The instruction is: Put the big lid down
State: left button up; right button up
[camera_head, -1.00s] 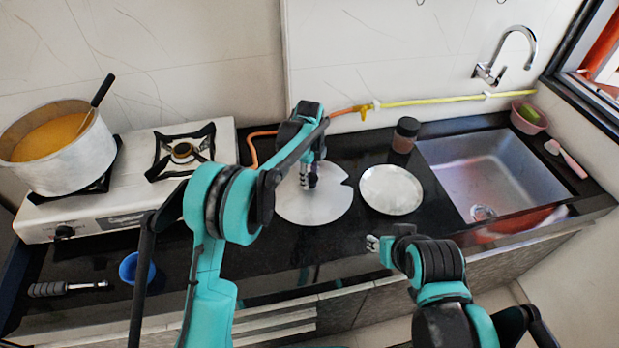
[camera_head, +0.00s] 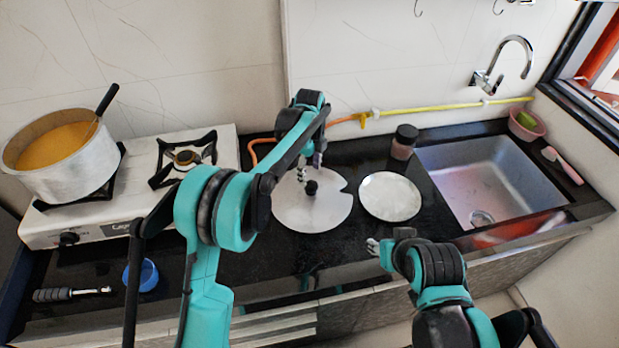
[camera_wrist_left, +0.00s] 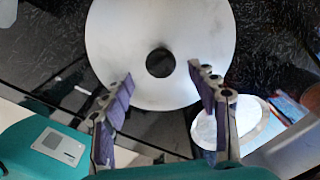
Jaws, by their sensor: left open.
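The big lid (camera_head: 318,213) is a flat, pale grey disc with a dark knob and a small notch in its rim. It lies on the black counter between the stove and the white plate. My left gripper (camera_head: 311,165) is above the lid, over its far part and clear of the knob. In the left wrist view the lid (camera_wrist_left: 120,60) lies below, its knob (camera_wrist_left: 160,62) beyond the two fingertips (camera_wrist_left: 162,84), which are spread with nothing between them. My right gripper (camera_head: 372,245) is near the counter's front edge, away from the lid; its jaws are too small to judge.
A white plate (camera_head: 390,196) lies right of the lid, with a dark-capped jar (camera_head: 404,142) behind it. The sink (camera_head: 490,175) is further right. The stove (camera_head: 130,210) holds a pot (camera_head: 75,172) with a ladle. A blue cup (camera_head: 149,275) stands at front left.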

pick_arm(q)
notch_tip(320, 180, up, 6)
jog(key=p, duration=0.1)
jog(key=s+a+r+n+t, duration=0.3)
jog(key=s+a+r+n, duration=0.7)
jog(key=s+a+n, duration=0.25)
jog(key=s+a+f+n+t, duration=0.2)
jog(key=s+n, duration=0.4)
jog(key=s, duration=0.3)
jog(key=s+a+f+n+t, duration=0.2)
jog(key=s+a+f+n, duration=0.2)
jog(key=s, duration=0.5)
jog(key=shift+a+n, duration=0.45)
jog(key=shift+n, duration=0.7)
jog(key=shift+a, duration=0.1)
